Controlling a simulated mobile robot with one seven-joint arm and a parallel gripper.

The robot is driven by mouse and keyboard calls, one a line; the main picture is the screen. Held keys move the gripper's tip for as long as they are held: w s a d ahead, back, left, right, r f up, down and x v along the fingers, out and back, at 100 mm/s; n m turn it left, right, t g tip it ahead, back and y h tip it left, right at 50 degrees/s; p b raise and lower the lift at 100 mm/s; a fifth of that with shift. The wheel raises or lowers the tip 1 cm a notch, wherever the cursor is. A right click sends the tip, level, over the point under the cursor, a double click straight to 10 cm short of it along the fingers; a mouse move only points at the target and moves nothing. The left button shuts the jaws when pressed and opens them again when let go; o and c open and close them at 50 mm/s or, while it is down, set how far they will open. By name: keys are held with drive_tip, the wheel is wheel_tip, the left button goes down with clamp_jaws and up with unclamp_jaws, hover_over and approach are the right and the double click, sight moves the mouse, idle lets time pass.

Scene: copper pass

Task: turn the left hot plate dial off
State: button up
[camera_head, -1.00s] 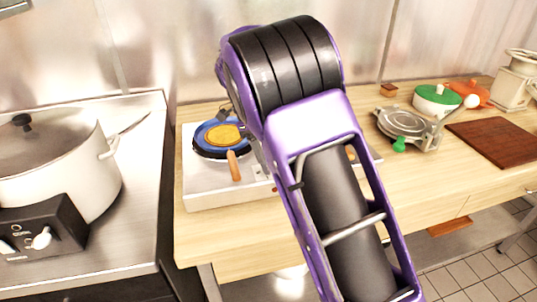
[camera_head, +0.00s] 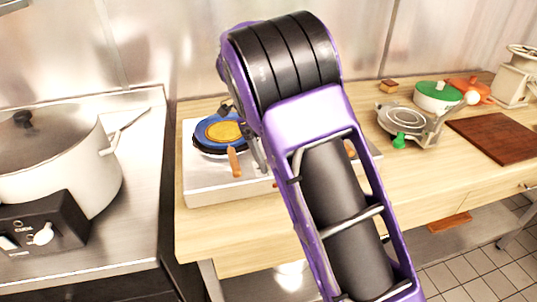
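A white hot plate unit (camera_head: 208,190) stands on the wooden counter in the middle of the head view. A blue pan (camera_head: 202,139) with a yellow round food (camera_head: 224,131) and a brown handle (camera_head: 234,163) sits on its left side. My purple and black arm covers the unit's right part, and I cannot make out its dials. A small orange bit (camera_head: 275,186) shows at the arm's edge, low on the unit. Grey parts at the end of my gripper (camera_head: 259,154) peek out left of the arm, close to the unit. The fingertips are hidden, so their opening cannot be seen.
At left, a large white pot (camera_head: 62,165) stands on a steel stove top with a black control box (camera_head: 65,222) and white knob (camera_head: 43,234).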

drive_tip(key=shift+r, duration=0.1)
drive_tip(key=p+v, duration=0.3)
drive_tip(key=v, duration=1.4)
drive_tip(key=shift+w+a+r, duration=0.1)
drive_tip(key=shift+a, duration=0.05)
